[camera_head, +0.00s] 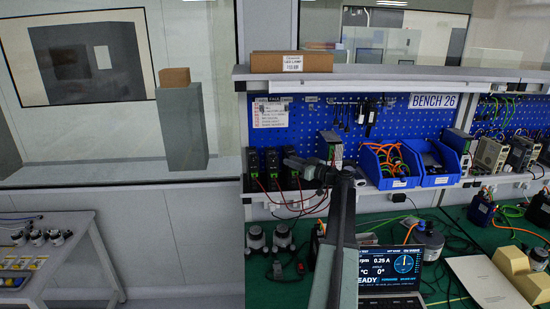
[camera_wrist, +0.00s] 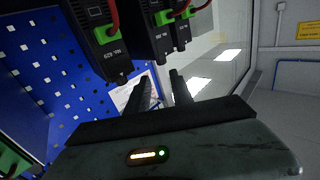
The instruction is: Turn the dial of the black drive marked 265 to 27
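Several black drives with green connectors stand in a row on the shelf under the blue pegboard, one of them at the left end (camera_head: 253,164). In the wrist view a black drive (camera_wrist: 103,50) with a green connector and red cable hangs in from the top. More drives (camera_wrist: 165,38) stand beside it. Their white markings are tilted and too small to read surely, so I cannot tell which is 265. No dial shows clearly. My gripper (camera_head: 296,163) is in front of the drives' right end. In the wrist view its two dark fingers (camera_wrist: 163,88) are apart with nothing between them.
A laptop (camera_head: 390,271) on the green bench reads READY, 0.25 A and 0°. Blue bins (camera_head: 392,183) with cables stand right of my arm. Red cables (camera_head: 300,205) hang below the drives. Motors (camera_head: 283,238) stand on the bench below.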

